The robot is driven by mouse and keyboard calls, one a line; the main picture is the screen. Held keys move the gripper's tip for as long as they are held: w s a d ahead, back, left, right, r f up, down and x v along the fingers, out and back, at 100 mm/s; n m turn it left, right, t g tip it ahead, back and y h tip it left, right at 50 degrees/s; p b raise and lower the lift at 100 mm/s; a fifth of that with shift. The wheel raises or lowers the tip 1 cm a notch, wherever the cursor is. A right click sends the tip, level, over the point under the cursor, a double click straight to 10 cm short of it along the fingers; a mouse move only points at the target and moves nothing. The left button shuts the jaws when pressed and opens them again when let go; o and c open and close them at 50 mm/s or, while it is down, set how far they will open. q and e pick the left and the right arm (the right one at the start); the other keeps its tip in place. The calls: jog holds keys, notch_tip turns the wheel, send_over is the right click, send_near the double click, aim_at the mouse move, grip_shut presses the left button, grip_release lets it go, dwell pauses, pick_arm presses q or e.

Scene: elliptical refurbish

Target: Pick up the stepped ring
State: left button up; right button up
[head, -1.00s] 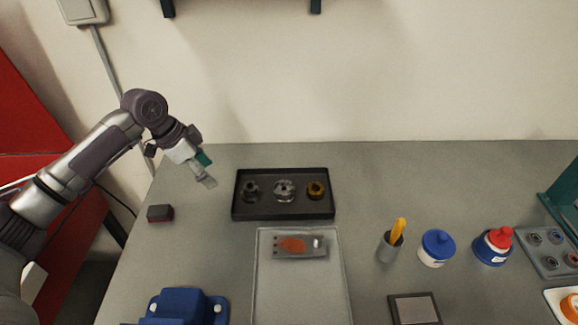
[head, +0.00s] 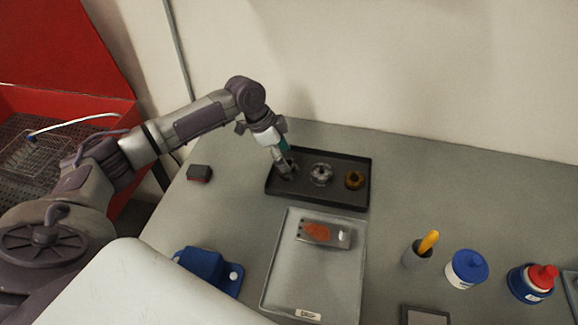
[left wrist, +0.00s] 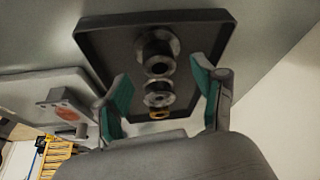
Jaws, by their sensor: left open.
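A dark grey ring with a stepped profile (left wrist: 157,45) stands in the black tray (left wrist: 88,45), at the tray's left end in the head view. There it is mostly hidden by my left gripper (head: 284,172). In the left wrist view my left gripper (left wrist: 160,78) is open, its two teal-padded fingers spread wide with nothing held between them. The ring lies just past the fingertips, around the line between them. I cannot tell the exact height gap. My right gripper is not in view.
A silver ring part (head: 321,174) and a brass one (head: 355,180) share the tray. A light tray (head: 275,278) with a grey plate (head: 325,233) lies in front. A small dark block (head: 199,173) sits left. A pen cup (head: 414,256) and blue-lidded jar (head: 466,268) stand right.

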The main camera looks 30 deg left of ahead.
aim_at(289, 163)
pick_arm(q)
jog(key=shift+p+x, duration=0.35)
jog(key=shift+x, duration=1.6)
jog(key=c, duration=1.3)
jog(key=shift+r, duration=0.1)
grip_shut()
